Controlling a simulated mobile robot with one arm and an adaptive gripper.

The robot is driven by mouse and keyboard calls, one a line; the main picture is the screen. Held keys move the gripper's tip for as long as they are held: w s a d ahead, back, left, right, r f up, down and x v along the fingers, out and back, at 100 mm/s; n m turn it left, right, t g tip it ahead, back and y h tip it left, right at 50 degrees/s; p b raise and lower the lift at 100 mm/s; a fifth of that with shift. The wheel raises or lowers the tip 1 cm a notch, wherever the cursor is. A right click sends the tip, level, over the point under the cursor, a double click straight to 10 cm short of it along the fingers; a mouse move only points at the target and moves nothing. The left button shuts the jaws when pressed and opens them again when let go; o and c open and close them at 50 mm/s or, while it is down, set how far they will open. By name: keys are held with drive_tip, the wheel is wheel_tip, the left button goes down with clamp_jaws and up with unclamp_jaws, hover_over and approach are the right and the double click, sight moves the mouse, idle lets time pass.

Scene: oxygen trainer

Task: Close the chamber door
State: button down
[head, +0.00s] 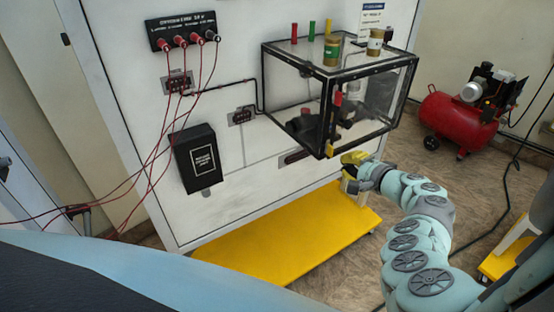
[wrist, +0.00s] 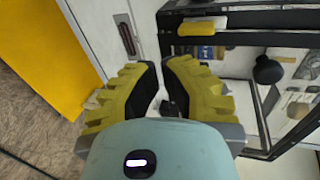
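The chamber is a clear box with a black frame (head: 372,73), mounted on the white panel in the head view. Its near right side has a heavier black frame, with a red tab (head: 338,98) and a yellow tab (head: 329,150) near the front corner. I cannot tell clearly how far the door stands open. My gripper (head: 354,158) is just below the chamber's lower front corner. In the wrist view its yellow fingers (wrist: 160,68) are slightly apart, with nothing visibly held.
A yellow base (head: 290,240) extends below the panel. Red cables (head: 160,150) hang at left, near a black box (head: 196,158). Two jars (head: 375,42) stand on top of the chamber. A red compressor (head: 455,115) is on the floor at right, with open floor before it.

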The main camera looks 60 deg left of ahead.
drive_tip(key=b+v, duration=0.3)
drive_tip(key=v, duration=0.6)
drive_tip(key=shift+w+d, duration=0.2)
drive_tip(key=shift+d, duration=0.25)
